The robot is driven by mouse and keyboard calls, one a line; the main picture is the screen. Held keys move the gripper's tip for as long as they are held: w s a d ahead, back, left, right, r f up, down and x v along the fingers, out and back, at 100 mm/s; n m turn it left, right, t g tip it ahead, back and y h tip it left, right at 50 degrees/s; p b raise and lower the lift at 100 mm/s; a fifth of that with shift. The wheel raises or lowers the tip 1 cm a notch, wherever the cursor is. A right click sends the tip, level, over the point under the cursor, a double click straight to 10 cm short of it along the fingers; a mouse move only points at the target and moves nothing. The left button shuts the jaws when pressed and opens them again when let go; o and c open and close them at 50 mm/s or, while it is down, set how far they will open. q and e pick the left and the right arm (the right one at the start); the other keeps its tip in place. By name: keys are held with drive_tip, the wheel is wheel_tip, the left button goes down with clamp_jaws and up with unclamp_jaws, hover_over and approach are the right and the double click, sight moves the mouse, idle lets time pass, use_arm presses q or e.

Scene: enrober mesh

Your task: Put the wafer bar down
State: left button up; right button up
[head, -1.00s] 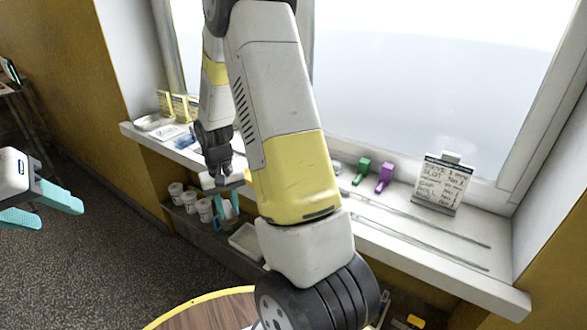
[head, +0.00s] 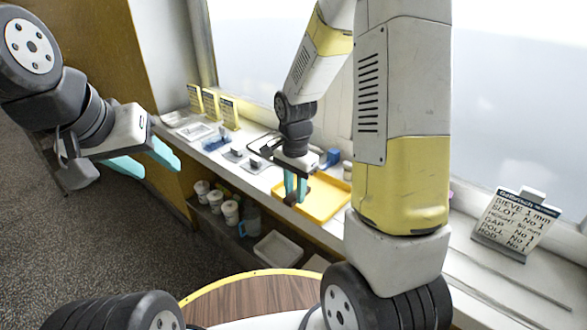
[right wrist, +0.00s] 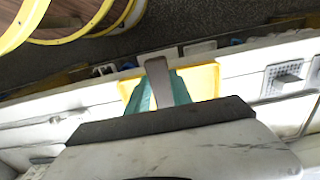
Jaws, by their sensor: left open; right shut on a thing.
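My right gripper (head: 295,187) has its teal fingers shut on the wafer bar, a flat grey-brown strip (right wrist: 159,82) that sticks out between the fingertips in the right wrist view. In the head view the bar is mostly hidden by the fingers. The gripper points down at the left part of a yellow tray (head: 325,207) on the window sill; the tray also shows behind the fingers in the right wrist view (right wrist: 204,82). I cannot tell whether the bar touches the tray. My left gripper (head: 145,160) is open and empty, left of the sill, over the floor.
On the sill (head: 505,285) stand yellow cards (head: 211,103), a white dish (head: 197,132), blue items and a written sign (head: 517,222). Below are white cups (head: 230,212) and a white bin (head: 277,249). A round wooden table (head: 250,300) is in front. My right arm hides the middle sill.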

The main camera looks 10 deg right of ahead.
drive_tip(key=w+d, duration=0.1)
drive_tip(key=w, duration=0.2)
drive_tip(key=w+d, duration=0.1)
drive_tip(key=w, duration=0.2)
drive_tip(key=w+d+f, duration=0.1)
drive_tip(key=w, duration=0.2)
drive_tip(key=shift+w+d, duration=0.2)
drive_tip(key=shift+d, duration=0.05)
drive_tip(key=shift+f, duration=1.75)
drive_tip(key=o, duration=1)
drive_tip(key=shift+w+f, duration=0.1)
